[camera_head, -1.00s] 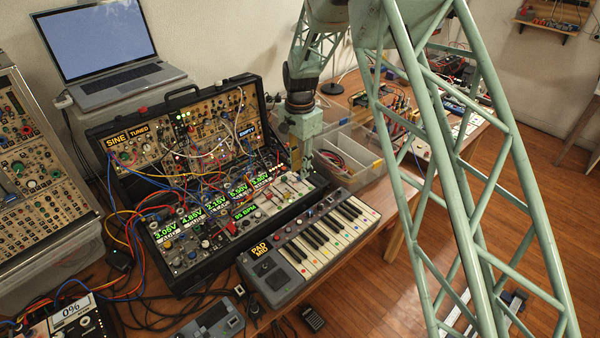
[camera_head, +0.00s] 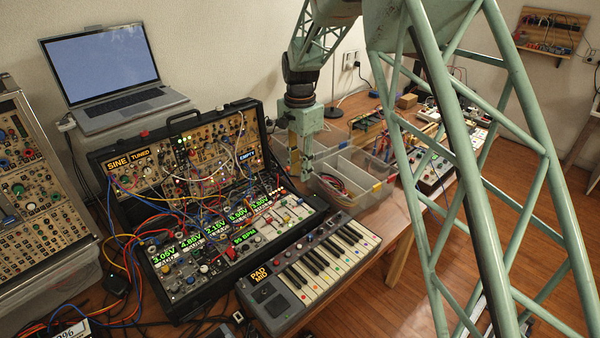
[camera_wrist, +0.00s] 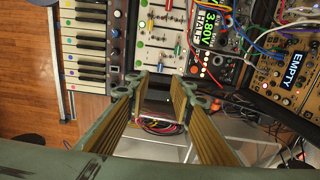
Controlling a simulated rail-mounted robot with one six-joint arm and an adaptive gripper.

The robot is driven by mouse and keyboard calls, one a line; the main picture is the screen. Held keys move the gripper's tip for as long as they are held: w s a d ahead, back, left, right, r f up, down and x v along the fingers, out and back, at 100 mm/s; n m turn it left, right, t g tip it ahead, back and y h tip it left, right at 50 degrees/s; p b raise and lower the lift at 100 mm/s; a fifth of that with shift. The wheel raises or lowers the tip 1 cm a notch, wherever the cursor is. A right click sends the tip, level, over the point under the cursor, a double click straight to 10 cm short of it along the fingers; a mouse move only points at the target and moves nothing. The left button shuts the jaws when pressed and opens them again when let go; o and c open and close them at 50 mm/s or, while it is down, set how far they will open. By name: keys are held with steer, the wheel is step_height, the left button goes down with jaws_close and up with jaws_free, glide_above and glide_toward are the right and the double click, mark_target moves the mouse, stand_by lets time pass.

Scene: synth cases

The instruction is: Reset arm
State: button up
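My gripper (camera_head: 300,172) points down at the end of my green lattice arm, above the right end of the open synth case (camera_head: 187,309) and beside the clear divided bin (camera_head: 372,190). In the wrist view, the two fingers of my gripper (camera_wrist: 158,92) are spread apart. Nothing is held between them. Part of the bin with coiled cables (camera_wrist: 160,126) shows below and beyond the gap. The gripper appears clear of the case and bin.
A keyboard (camera_head: 310,265) lies in front of the case. A laptop (camera_head: 103,62) stands behind it, and a tall module rack (camera_head: 35,170) is at the left. More gear (camera_head: 440,165) lies at the table's far right. Bare wooden floor (camera_head: 530,215) is at the right.

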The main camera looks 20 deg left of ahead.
steer(key=shift+d+r, duration=0.1)
steer(key=shift+r, duration=0.05)
steer(key=s+d+r+n+t, duration=0.1)
steer(key=s+d+r, duration=0.5)
steer(key=d+r, duration=0.3)
steer(key=s+d+r+n, duration=0.1)
steer(key=s+d+r, duration=0.5)
steer(key=d+r, duration=0.3)
steer(key=s+d+r+n+t, duration=0.1)
steer(key=s+d+r, duration=0.6)
steer(key=d+r, duration=0.1)
steer(key=s+d+r+n, duration=0.1)
steer(key=s+d+r, duration=0.1)
steer(key=s+d, duration=0.45)
steer(key=s+d+r+n, duration=0.1)
steer(key=s+d+r, duration=0.25)
steer(key=s, duration=0.55)
steer(key=s+d+f+n+t, duration=0.1)
steer(key=s+d+f, duration=0.1)
steer(key=s, duration=0.7)
steer(key=s+d+f+t, duration=0.1)
steer(key=s+d, duration=0.3)
steer(key=s, duration=0.5)
steer(key=shift+f+n, duration=0.4)
steer(key=shift+f, duration=0.15)
steer(key=shift+d+f, duration=0.1)
